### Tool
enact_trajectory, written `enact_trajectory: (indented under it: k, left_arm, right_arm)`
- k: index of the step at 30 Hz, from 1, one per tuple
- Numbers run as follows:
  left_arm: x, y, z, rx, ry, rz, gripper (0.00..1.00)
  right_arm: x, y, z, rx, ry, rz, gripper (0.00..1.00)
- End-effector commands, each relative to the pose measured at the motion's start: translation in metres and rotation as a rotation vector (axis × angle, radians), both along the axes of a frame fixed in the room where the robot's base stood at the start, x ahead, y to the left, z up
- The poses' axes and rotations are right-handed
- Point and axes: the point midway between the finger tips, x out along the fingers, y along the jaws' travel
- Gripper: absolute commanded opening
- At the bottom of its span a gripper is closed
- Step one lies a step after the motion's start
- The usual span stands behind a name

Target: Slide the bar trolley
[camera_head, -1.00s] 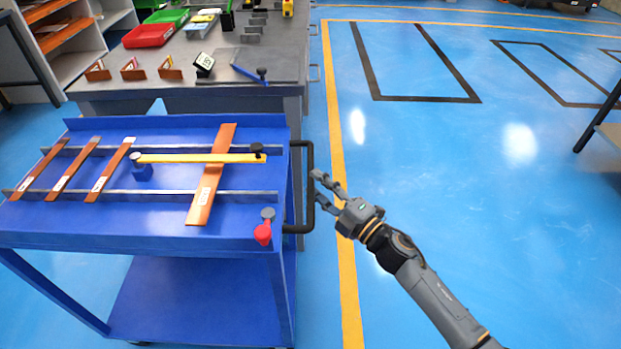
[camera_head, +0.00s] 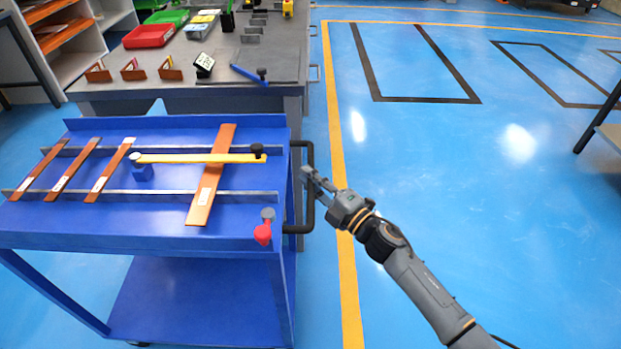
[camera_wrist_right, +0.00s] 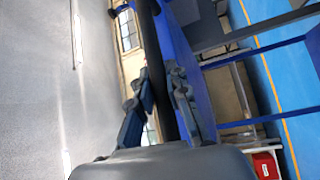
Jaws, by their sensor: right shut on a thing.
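The blue bar trolley (camera_head: 150,237) stands at the left in the head view. Several copper bars lie on its top; the large one (camera_head: 208,180) lies under a yellow clamp arm (camera_head: 200,158). A black handle (camera_head: 309,160) sticks out from its right side. My right gripper (camera_head: 312,180) is shut on the handle's upright part. In the right wrist view the dark handle bar (camera_wrist_right: 160,85) runs between the two fingers (camera_wrist_right: 160,100). My left gripper is not in view.
A grey workbench (camera_head: 160,85) with red and green bins stands just behind the trolley. A red knob (camera_head: 263,233) sits at the trolley's front right corner.

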Motion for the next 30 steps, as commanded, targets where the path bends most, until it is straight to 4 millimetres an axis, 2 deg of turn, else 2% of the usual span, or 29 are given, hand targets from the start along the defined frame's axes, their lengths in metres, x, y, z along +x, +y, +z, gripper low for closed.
enact_trajectory:
  k: [5, 11, 14, 21, 24, 30]
  left_arm:
    - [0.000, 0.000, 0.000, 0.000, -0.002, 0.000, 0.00]
    - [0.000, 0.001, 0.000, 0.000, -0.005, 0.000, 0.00]
    - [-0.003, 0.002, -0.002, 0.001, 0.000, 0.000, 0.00]
    - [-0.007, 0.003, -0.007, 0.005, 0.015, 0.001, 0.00]
    - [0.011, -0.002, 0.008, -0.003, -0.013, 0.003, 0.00]
    - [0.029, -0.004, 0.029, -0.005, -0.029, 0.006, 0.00]
  right_arm:
    - [0.000, -0.005, -0.002, -0.002, 0.002, -0.001, 0.00]
    - [0.001, -0.030, -0.002, -0.006, 0.001, -0.006, 0.00]
    - [0.001, -0.052, -0.002, -0.007, 0.002, -0.008, 0.00]
    - [0.002, -0.118, -0.003, -0.008, 0.003, -0.013, 0.00]
    - [0.001, -0.146, -0.004, -0.008, 0.002, -0.012, 0.00]
    - [0.001, -0.197, -0.004, -0.006, 0.002, -0.012, 0.00]
